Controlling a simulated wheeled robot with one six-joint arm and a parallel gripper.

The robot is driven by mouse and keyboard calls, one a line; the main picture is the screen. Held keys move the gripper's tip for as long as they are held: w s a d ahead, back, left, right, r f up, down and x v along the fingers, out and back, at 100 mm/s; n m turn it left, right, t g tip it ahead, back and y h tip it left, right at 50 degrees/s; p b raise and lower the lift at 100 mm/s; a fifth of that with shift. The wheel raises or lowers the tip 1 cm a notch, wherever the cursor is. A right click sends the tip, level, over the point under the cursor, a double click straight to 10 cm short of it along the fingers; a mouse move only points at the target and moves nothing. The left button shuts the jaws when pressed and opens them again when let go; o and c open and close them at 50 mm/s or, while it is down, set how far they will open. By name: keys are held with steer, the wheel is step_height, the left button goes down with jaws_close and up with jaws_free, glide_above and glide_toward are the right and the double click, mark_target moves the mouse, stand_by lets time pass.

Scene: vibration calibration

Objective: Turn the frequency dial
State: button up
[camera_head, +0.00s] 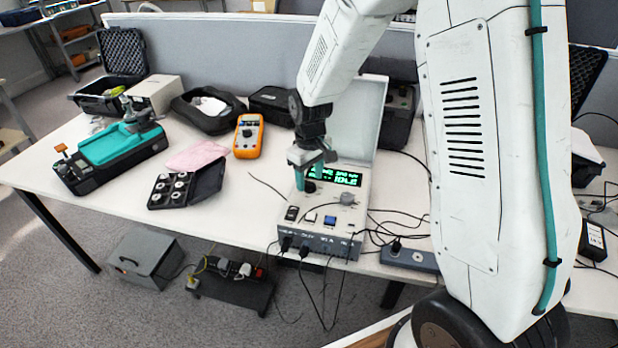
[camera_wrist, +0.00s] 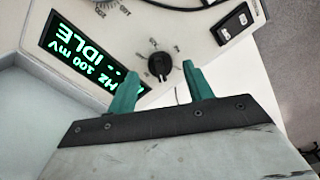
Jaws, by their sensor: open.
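The controller box (camera_head: 362,212) stands on the table with its lid up and a green-lit display (camera_head: 335,176), which reads IDLE. A black dial (camera_head: 309,187) sits on its panel left of the display. In the wrist view this dial (camera_wrist: 160,66) shows printed marks around it, too small to read, so I cannot tell if it is the frequency dial. My gripper (camera_head: 309,178) points down at the panel over this dial. In the wrist view the green fingers of my gripper (camera_wrist: 159,72) are apart, one on each side of the dial, with visible gaps.
A grey knob (camera_head: 347,198), a black rocker switch (camera_head: 292,213) and a blue button (camera_head: 330,220) share the panel. Cables run from the box's front and right side. An orange multimeter (camera_head: 248,136) and an open black case (camera_head: 172,190) lie to the left.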

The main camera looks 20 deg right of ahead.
mark_target(315, 197)
step_height(315, 197, up, 7)
stand_by(0.3)
stand_by(0.4)
steer(key=s+d+r+m, duration=0.1)
steer(key=s+r, duration=0.4)
steer(key=s, duration=0.5)
steer(key=s+r+m+t, duration=0.1)
steer(key=s+r, duration=0.4)
steer(key=s, duration=0.5)
steer(key=s+d+r+m, duration=0.1)
steer(key=s+r, duration=0.4)
steer(key=s, duration=0.5)
steer(key=shift+d+r+m, duration=0.3)
steer(key=shift+r+m, duration=0.05)
steer(key=shift+m, duration=0.55)
